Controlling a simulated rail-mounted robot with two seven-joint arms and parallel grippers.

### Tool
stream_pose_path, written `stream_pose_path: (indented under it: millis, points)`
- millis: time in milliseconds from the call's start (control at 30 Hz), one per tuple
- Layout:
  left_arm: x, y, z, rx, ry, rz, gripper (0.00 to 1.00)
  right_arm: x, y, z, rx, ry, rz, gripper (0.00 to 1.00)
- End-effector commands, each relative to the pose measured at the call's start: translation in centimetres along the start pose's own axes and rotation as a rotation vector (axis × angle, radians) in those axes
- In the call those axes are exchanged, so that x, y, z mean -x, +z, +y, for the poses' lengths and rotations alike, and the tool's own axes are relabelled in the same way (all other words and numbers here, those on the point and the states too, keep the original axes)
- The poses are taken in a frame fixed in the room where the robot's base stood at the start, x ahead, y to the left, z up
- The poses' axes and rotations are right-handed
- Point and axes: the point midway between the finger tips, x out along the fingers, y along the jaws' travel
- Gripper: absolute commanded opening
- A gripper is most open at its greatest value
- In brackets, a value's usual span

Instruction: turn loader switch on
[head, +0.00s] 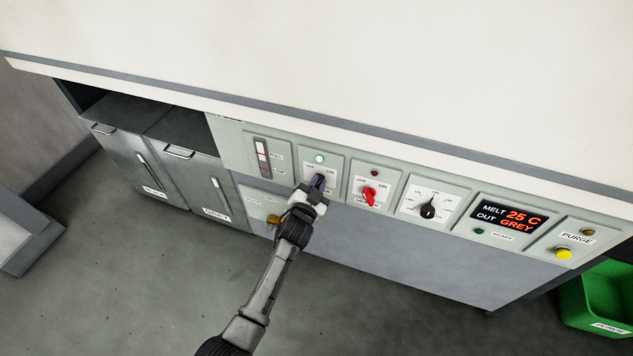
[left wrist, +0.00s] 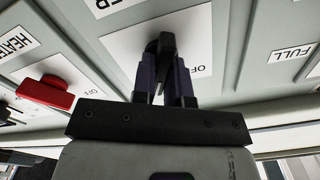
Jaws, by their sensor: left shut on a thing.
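The loader switch (left wrist: 161,45) is a black knob on a white plate marked OFF and ON, on the grey control panel. My left gripper (head: 317,185) is at this switch, with its fingers shut on the knob. In the left wrist view the two dark fingers (left wrist: 165,80) sit on either side of the knob. The green lamp (head: 320,158) above the switch is lit. In the head view the gripper hides most of the knob, so its exact angle is hard to tell. My right gripper is not in view.
Right of it are the red heater switch (head: 369,195), a black dial (head: 428,210), a display (head: 507,218) reading MELT 25 C, OUT GREY, and a yellow purge button (head: 563,253). A level gauge (head: 262,154) is left. Grey bins (head: 140,160) and a green bin (head: 600,300) flank the panel.

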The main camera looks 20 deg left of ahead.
Motion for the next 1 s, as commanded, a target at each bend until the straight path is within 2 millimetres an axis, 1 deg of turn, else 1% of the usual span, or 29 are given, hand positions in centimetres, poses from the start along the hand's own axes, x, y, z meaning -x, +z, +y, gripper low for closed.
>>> stream_pose_path:
  millis: [233,633,667,700,900,1000]
  points:
    - [0.02,0.08,0.07,-0.042,0.001,-0.002,0.0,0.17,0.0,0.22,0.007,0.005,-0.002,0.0]
    - [0.02,0.12,0.08,-0.05,0.001,-0.002,0.0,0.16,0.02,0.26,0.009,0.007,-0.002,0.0]
    - [0.02,0.12,0.08,-0.05,0.001,-0.002,0.15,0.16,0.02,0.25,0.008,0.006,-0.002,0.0]
    - [0.02,0.12,0.08,-0.05,0.001,-0.002,0.19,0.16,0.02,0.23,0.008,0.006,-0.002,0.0]
    - [0.01,0.07,0.05,-0.047,0.001,-0.001,0.38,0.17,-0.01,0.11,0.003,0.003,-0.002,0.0]
    - [0.01,0.05,0.04,-0.047,0.0,-0.001,0.39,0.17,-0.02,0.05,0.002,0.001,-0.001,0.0]
